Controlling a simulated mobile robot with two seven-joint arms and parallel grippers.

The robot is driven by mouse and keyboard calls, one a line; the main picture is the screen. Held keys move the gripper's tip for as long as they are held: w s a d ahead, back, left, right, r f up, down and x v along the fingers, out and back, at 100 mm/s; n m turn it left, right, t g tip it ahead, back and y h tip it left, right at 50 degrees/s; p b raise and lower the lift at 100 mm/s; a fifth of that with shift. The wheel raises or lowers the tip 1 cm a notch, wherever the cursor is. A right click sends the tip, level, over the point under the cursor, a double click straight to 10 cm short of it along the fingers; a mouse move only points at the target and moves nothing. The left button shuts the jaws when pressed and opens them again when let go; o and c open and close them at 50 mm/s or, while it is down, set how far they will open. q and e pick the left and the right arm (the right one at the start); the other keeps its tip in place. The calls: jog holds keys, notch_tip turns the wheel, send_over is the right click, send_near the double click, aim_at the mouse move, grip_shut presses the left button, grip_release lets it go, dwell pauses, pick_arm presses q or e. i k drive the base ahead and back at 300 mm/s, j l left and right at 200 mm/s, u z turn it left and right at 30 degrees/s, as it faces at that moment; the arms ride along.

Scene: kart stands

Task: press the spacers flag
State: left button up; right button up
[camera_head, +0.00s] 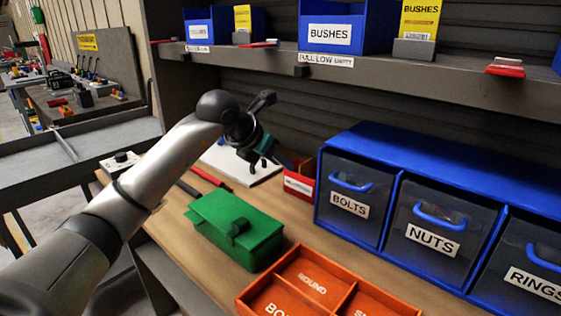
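No label that I can read says spacers. Red flag-like pieces lie along the shelf edge: one left of the BUSHES bin (258,43), one at the right (505,69) and one at the far left (165,41). A blue bin (202,14) at the upper left has a label too small to read. My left gripper (262,152) is above the bench, below the shelf and apart from these red pieces. It is dark with teal parts; its finger gap is not clear. My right gripper is not in view.
The shelf (440,86) overhangs the bench. Blue BOLTS, NUTS and RINGS drawers (452,165) stand at the right. A green box (235,228), a red labelled bin (299,184) and an orange divided tray (325,268) occupy the bench. A blue BUSHES bin (330,12) sits above.

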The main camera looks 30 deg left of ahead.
aim_at(501, 65)
jog(key=k+j, duration=0.15)
jog(key=k, duration=0.35)
jog(key=k+j, duration=0.1)
jog(key=k, duration=0.4)
jog(key=k+j, duration=0.15)
jog(key=k, duration=0.35)
